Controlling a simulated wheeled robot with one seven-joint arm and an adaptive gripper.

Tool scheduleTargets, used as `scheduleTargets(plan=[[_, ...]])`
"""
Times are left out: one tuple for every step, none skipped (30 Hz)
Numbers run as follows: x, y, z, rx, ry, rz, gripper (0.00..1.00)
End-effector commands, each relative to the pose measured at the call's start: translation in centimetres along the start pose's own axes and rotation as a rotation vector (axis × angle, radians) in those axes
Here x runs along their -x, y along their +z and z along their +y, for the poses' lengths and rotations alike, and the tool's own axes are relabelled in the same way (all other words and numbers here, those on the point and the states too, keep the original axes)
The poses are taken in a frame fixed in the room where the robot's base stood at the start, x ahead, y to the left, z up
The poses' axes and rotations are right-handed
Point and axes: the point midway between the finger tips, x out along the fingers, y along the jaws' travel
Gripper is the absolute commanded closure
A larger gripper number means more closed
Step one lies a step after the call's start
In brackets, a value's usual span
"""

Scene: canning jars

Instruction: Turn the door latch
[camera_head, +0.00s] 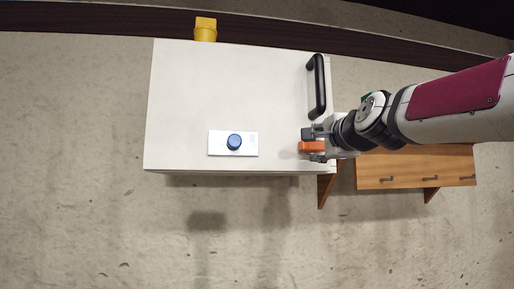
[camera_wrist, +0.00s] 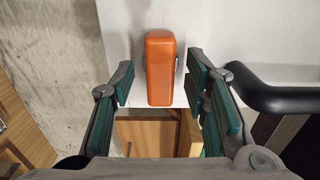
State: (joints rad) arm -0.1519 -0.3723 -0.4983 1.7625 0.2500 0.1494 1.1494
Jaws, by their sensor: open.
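The orange latch (camera_head: 311,147) is a rounded bar at the lower right corner of the white door panel (camera_head: 190,100). In the wrist view the orange latch (camera_wrist: 160,68) lies lengthwise, pointing toward my palm, between my fingers. My gripper (camera_wrist: 160,80) is open, with green-padded fingers on both sides of the latch. A gap shows on the left side; the right finger is nearer. Neither finger clearly touches it. In the head view my gripper (camera_head: 308,138) is at the latch, and my wrist partly hides that corner.
A black bar handle (camera_head: 318,86) is fixed on the panel above the latch; it also shows right of my fingers in the wrist view (camera_wrist: 270,98). A blue knob (camera_head: 234,142) sits on a white plate. A wooden drawer cabinet (camera_head: 415,168) stands right. A yellow object (camera_head: 205,29) is behind.

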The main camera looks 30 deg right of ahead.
Motion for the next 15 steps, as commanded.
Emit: scheduleTargets(plan=[[-0.31,0.08,0.01,0.001,0.000,-0.001,0.58],[-0.42,0.10,0.01,0.001,0.000,-0.001,0.58],[-0.53,0.10,0.01,0.001,0.000,-0.001,0.58],[-0.58,0.09,0.02,0.001,0.000,-0.001,0.58],[-0.62,0.07,0.02,0.001,0.000,-0.001,0.58],[-0.64,0.06,0.02,0.001,0.000,-0.001,0.58],[-0.64,0.05,0.02,0.001,0.000,0.000,0.58],[-0.64,0.05,0.02,0.001,0.000,0.000,0.58],[-0.63,0.04,0.02,0.000,0.000,0.000,0.58],[-0.63,0.04,0.02,0.001,0.000,0.000,0.58],[-0.62,0.04,0.02,0.001,0.000,0.000,0.58],[-0.62,0.05,0.02,0.001,0.000,0.000,0.61],[-0.62,0.05,0.02,0.001,0.000,0.000,0.67],[-0.61,0.05,0.02,0.001,0.000,0.000,0.74],[-0.61,0.05,0.02,0.001,0.000,0.000,0.83]])
